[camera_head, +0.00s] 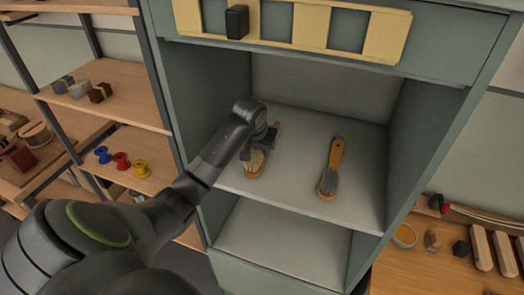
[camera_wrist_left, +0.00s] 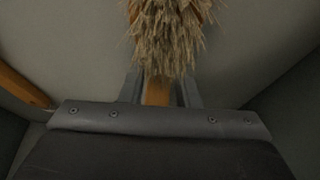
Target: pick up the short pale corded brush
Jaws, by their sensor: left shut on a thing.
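The pale-bristled brush (camera_head: 253,165) is on the cabinet's middle shelf, left of centre, partly hidden by my left gripper (camera_head: 261,144). In the left wrist view its shaggy straw-coloured bristles (camera_wrist_left: 168,38) fill the top middle, and its orange-brown wooden handle (camera_wrist_left: 157,93) shows between the two fingers. My left gripper (camera_wrist_left: 159,92) is shut on this handle. I cannot tell whether the brush touches the shelf, and any cord on it is not clear. My right gripper is not in view.
A longer wooden brush with grey bristles (camera_head: 328,183) lies to the right on the same shelf (camera_head: 292,195). Cabinet side walls (camera_head: 424,130) close in both sides. A yellow slotted rack (camera_head: 282,40) with a black block (camera_head: 237,21) is above. The lower shelf (camera_head: 285,245) is bare.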

